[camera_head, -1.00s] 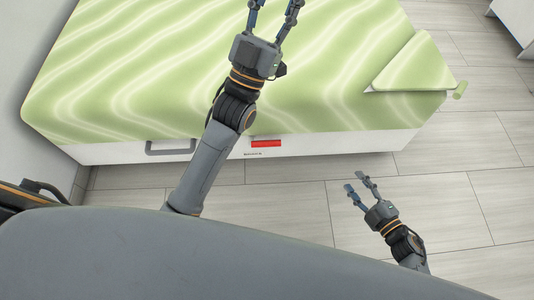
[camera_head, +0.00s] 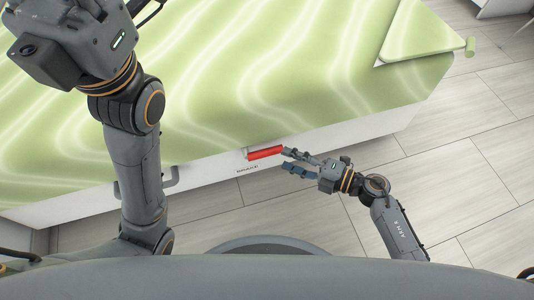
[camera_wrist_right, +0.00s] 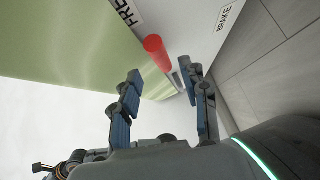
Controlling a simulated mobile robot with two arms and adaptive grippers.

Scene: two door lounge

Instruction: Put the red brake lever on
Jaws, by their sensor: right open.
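The red brake lever (camera_head: 266,152) is a short red bar on the white side of the bed, just under the green cover's edge. In the right wrist view the lever's rounded red end (camera_wrist_right: 157,50) points toward the camera. My right gripper (camera_head: 287,159) is open at the lever's right end, with its fingertips close to it. In the wrist view the lever shows just beyond and between the two fingers (camera_wrist_right: 160,73); I cannot tell whether they touch it. My left gripper's body (camera_head: 75,40) is over the bed at upper left; its fingers are out of view.
The bed's green wavy cover (camera_head: 220,80) fills the upper part. A green wedge cushion (camera_head: 425,35) lies at upper right. Tiled floor (camera_head: 450,150) is clear at right.

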